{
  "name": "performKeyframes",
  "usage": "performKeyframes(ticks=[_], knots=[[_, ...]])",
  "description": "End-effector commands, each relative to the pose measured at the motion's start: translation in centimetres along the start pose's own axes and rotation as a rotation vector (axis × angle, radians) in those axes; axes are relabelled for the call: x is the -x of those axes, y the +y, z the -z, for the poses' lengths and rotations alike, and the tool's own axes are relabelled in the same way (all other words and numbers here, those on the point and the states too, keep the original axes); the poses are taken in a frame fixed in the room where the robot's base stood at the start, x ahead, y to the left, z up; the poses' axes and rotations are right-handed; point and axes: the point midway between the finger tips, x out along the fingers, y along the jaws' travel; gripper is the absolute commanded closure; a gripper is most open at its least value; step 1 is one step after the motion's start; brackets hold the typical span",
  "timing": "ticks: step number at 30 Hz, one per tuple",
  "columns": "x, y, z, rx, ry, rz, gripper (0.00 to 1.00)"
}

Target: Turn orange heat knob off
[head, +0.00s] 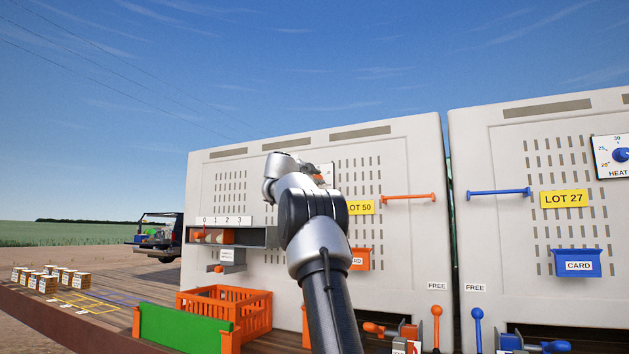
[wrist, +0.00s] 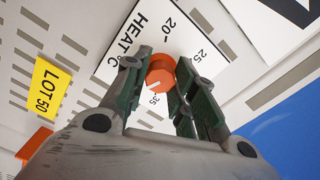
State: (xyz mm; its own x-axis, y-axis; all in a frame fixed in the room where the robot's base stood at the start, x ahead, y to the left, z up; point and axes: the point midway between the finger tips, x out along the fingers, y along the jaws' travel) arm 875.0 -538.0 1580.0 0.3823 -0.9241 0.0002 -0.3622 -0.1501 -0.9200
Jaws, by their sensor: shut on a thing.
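The orange heat knob (wrist: 160,72) sits on a white dial plate (wrist: 132,38) marked "HEAT °C". The numbers 20, 25 and 35 show around it in the wrist view. A small pale mark shows on the knob's side toward the 35, but its exact setting is hard to read. My gripper (wrist: 158,66) has its two dark green fingers closed on either side of the knob. In the head view, my arm hides the knob and most of the dial; only a bit of the plate's edge (head: 329,170) shows.
A yellow "LOT 50" sign (head: 360,207) and an orange handle bar (head: 408,198) are right of my arm. A second panel with a blue heat knob (head: 621,155) stands at right. An orange crate (head: 264,316) stands below left. Open air lies above the panels.

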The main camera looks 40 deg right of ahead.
Motion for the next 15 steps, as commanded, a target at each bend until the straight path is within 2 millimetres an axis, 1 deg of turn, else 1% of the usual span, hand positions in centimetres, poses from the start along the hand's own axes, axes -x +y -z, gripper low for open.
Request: performKeyframes(ticks=[1,7,15], knots=[[-0.19,0.54,-0.36,-0.023,-0.002,-0.011,0.97],[-0.19,0.52,-0.37,-0.108,-0.001,-0.010,0.97],[-0.18,0.50,-0.38,-0.152,-0.002,-0.010,0.97]])
